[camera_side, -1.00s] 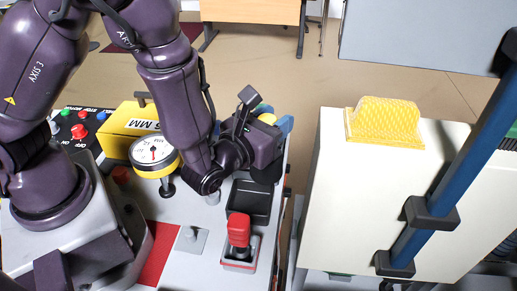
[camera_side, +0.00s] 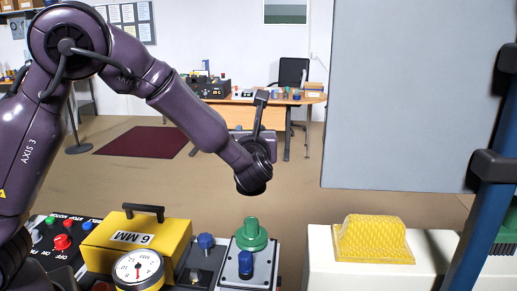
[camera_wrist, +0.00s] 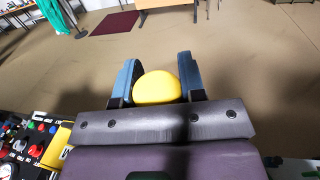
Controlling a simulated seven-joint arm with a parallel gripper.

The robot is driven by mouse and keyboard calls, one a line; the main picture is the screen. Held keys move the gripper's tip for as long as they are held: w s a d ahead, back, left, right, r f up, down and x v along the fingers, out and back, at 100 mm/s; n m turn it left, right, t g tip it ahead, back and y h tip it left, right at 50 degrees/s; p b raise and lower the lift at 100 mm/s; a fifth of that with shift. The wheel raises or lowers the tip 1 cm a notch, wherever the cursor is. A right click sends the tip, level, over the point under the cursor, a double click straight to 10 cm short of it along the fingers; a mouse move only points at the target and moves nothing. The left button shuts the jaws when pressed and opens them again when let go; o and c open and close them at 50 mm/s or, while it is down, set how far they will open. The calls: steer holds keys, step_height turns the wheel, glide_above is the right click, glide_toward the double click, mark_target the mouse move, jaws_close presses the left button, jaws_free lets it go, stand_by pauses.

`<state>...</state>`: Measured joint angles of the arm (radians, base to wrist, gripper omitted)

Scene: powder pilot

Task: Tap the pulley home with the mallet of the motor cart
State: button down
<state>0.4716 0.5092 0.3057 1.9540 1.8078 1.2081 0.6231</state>
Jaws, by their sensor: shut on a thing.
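In the wrist view my gripper (camera_wrist: 157,76) has its blue fingers on both sides of a rounded yellow thing (camera_wrist: 157,89) and is shut on it. It may be the mallet; only its rounded end shows. In the side view my gripper (camera_side: 264,147) is raised in the air, and its fingers and load are hidden behind its body and the wrist. A green stepped round piece (camera_side: 251,236), which looks like the pulley, stands on a grey block on the cart, below the gripper and well apart from it. I cannot tell how far down it is seated.
A blue knob (camera_side: 246,263) is in front of the green piece. A yellow 6 MM case (camera_side: 172,242), a dial gauge (camera_side: 138,270) and another blue knob (camera_side: 206,241) stand to the left. A yellow ribbed block (camera_side: 374,240) lies on a white top; a blue post (camera_side: 492,205) rises at right.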

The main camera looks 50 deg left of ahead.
steer(key=shift+a+f+g, duration=0.2)
steer(key=shift+f+g, duration=0.1)
steer(key=shift+f, duration=1.55)
step_height(320, 180, down, 7)
steer(key=shift+d+r, duration=0.1)
steer(key=shift+r, duration=2.55)
